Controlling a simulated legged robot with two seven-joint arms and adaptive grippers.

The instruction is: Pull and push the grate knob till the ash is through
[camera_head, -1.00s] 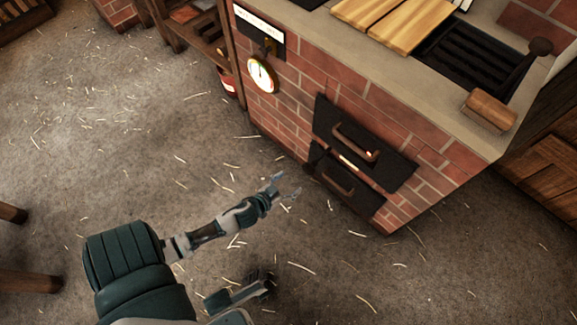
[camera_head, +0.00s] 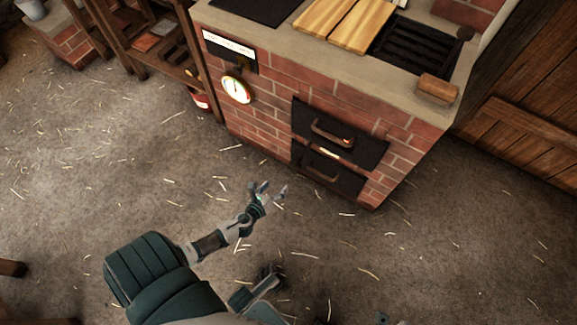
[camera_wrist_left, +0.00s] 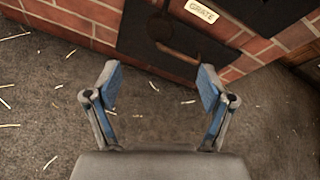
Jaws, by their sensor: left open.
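The brick stove (camera_head: 258,108) has two black iron doors on its front, an upper one (camera_head: 365,146) and a lower one (camera_head: 345,183), each with a curved handle. A pale label between them reads GRATE in the left wrist view (camera_wrist_left: 202,10). Beside that label a dark rounded piece (camera_wrist_left: 160,27), perhaps the grate knob, sits against the black plate; its shape is hard to make out. My left gripper (camera_head: 269,190) is open and empty, in front of and left of the lower door. In the left wrist view its fingers (camera_wrist_left: 156,88) are apart over floor, short of the stove. I see no ash.
An orange glow shows at the upper door. A gauge (camera_head: 237,89) hangs on the stove's left front. The top holds wooden boards (camera_head: 345,22), a black grille (camera_head: 412,48) and a wooden block (camera_head: 437,89). The straw-strewn floor (camera_head: 120,180) is open before the stove.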

